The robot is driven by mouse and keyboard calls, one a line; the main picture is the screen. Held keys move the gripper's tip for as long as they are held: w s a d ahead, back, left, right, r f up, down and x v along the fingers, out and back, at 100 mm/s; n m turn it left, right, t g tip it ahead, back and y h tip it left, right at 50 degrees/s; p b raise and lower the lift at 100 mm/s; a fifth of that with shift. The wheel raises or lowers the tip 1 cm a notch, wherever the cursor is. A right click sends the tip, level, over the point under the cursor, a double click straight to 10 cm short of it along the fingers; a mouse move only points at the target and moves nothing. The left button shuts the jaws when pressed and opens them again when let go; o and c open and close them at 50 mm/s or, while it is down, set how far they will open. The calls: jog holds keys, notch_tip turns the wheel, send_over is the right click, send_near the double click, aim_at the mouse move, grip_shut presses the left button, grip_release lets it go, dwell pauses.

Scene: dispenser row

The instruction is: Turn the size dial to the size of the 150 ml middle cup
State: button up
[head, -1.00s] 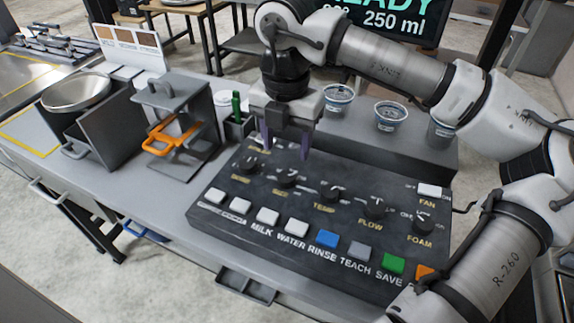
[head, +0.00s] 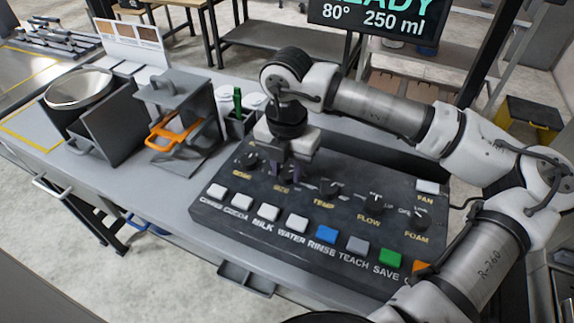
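The size dial (head: 284,178) is a small dark knob in the top row of the black control panel (head: 215,178), second from the left. My gripper (head: 289,178) is over it, pointing down, with its dark purple fingers apart on either side of the dial. My fingers partly hide the dial, so its pointer cannot be read, and I cannot tell whether they touch it. The screen (head: 372,18) at the top shows 80° and 250 ml. The cups are not visible now; my arm covers their area.
Dials for temp (head: 333,190), flow (head: 375,204) and foam (head: 418,220) stand to the right. White buttons (head: 243,205) and coloured buttons line the panel's front. A grey stand with an orange handle (head: 175,135) and a green item (head: 237,100) are at the left.

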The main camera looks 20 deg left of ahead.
jog(key=c, duration=0.4)
jog(key=shift+c, duration=0.2)
jog(key=shift+f, duration=0.1)
jog(key=n+b, duration=0.2)
jog(key=b, duration=0.2)
jog(key=shift+f, duration=0.2)
jog(key=n+b, duration=0.4)
jog(key=n, duration=0.1)
jog(key=shift+r, duration=0.1)
jog(key=n+b, duration=0.3)
jog(key=n, duration=0.2)
jog(key=shift+r, duration=0.1)
jog(key=n+b, duration=0.1)
jog(key=n, duration=0.4)
jog(key=shift+r+n, duration=0.15)
jog(key=shift+n, duration=0.25)
